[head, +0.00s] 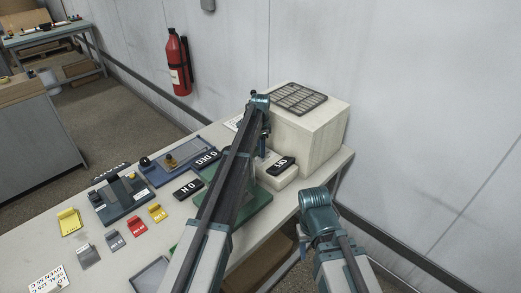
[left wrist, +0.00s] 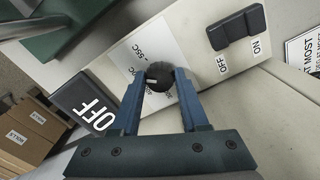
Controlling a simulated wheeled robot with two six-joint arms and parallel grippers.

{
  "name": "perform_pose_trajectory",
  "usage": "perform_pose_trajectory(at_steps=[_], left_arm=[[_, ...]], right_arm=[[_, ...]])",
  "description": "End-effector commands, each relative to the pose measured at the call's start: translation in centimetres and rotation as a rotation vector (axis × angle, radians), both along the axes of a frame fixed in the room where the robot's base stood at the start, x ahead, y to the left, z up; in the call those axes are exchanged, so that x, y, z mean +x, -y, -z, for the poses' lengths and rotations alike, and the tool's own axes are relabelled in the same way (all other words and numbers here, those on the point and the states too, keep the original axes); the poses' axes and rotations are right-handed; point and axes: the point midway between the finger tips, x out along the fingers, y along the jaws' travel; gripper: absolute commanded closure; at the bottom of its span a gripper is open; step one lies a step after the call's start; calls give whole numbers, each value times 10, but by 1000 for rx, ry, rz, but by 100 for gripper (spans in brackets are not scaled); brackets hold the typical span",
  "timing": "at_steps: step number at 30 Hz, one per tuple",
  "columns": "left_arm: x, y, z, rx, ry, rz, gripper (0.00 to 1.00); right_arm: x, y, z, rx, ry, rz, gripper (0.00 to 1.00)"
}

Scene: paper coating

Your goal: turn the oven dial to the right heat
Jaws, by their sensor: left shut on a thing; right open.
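The oven (head: 312,128) is a cream box with a dark grille on top, at the back right of the bench. The black round dial (left wrist: 160,72) is on its pale front panel, with a printed temperature scale beside it, partly hidden. My left gripper (left wrist: 161,84) is shut on the dial, one blue finger on each side. In the head view my left gripper (head: 264,143) hangs down at the oven's front. A pale mark shows on the dial; its exact setting is too small to read. My right gripper (head: 303,247) is partly hidden below its wrist, open, near the bench's right edge.
A black OFF tag (left wrist: 88,108) lies beside the dial, and a black rocker switch (left wrist: 237,27) marked OFF and ON is on the panel. Several coloured tags, a blue tray (head: 160,176) and a green base (head: 252,216) occupy the bench. A wall stands behind.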

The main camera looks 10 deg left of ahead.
Motion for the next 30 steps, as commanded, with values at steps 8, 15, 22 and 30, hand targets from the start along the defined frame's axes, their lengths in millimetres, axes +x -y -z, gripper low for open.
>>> perform_pose_trajectory(at_steps=[8, 15, 22, 30], left_arm=[[0, 0, 0, 0, 0, 258, 100], [0, 0, 0, 0, 0, 450, 100], [0, 0, 0, 0, 0, 580, 100], [1, 0, 0, 0, 0, 657, 100]], right_arm=[[0, 0, 0, 0, 0, 0, 50], [0, 0, 0, 0, 0, 0, 50], [0, 0, 0, 0, 0, 0, 50], [0, 0, 0, 0, 0, 0, 50]])
